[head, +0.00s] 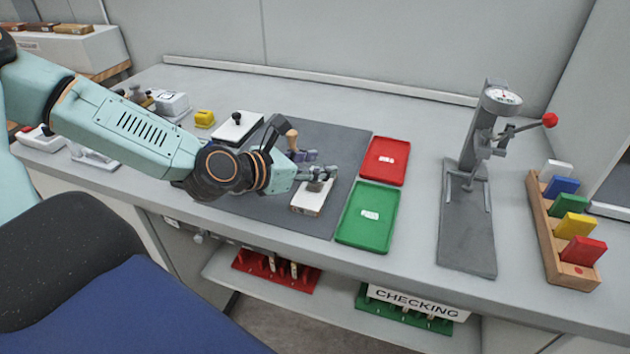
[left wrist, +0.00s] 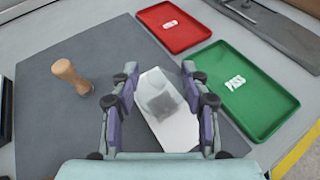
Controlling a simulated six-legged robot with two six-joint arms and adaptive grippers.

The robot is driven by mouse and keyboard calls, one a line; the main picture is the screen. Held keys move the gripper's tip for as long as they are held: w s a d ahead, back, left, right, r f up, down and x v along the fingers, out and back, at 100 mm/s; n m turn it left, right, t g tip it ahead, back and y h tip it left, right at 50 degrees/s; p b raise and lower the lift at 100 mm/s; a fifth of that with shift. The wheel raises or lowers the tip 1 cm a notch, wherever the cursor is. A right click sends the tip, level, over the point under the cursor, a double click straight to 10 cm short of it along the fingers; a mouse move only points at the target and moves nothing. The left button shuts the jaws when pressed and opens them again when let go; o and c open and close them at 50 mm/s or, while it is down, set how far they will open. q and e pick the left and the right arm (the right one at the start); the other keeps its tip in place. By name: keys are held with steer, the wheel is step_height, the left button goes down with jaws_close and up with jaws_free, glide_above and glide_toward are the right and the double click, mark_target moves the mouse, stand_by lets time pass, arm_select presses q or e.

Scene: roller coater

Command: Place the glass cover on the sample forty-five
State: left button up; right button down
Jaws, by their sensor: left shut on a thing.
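My left gripper (head: 318,174) is over the dark mat, low at a pale sample block (head: 308,200). In the left wrist view, the gripper (left wrist: 160,82) has its fingers on either side of the block (left wrist: 175,130), shut on a glass cover. The cover is see-through and its edges are hard to make out. A grey square patch shows on the block between the fingers. I cannot tell whether the cover touches the block. No number is readable on the block. My right gripper is not in view.
A wooden-handled tool (head: 292,139) stands upright on the mat (head: 262,208) behind the gripper. Red (head: 384,161) and green (head: 368,216) trays lie to the right. Farther right are a gauge press (head: 470,210) and a rack of coloured blocks (head: 566,235). Bench space between trays and press is clear.

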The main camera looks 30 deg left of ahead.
arm_select(q)
step_height(320, 180, down, 2)
steer(key=shift+s+f+b, duration=0.1)
steer(key=shift+f+b, duration=0.1)
steer(key=shift+b, duration=0.45)
steer(key=shift+f, duration=0.2)
steer(key=shift+d, duration=0.1)
steer(key=shift+f, duration=0.1)
steer(key=o, duration=0.7)
steer(key=shift+b, duration=0.3)
steer(key=o, duration=0.4)
steer(key=shift+o, duration=0.2)
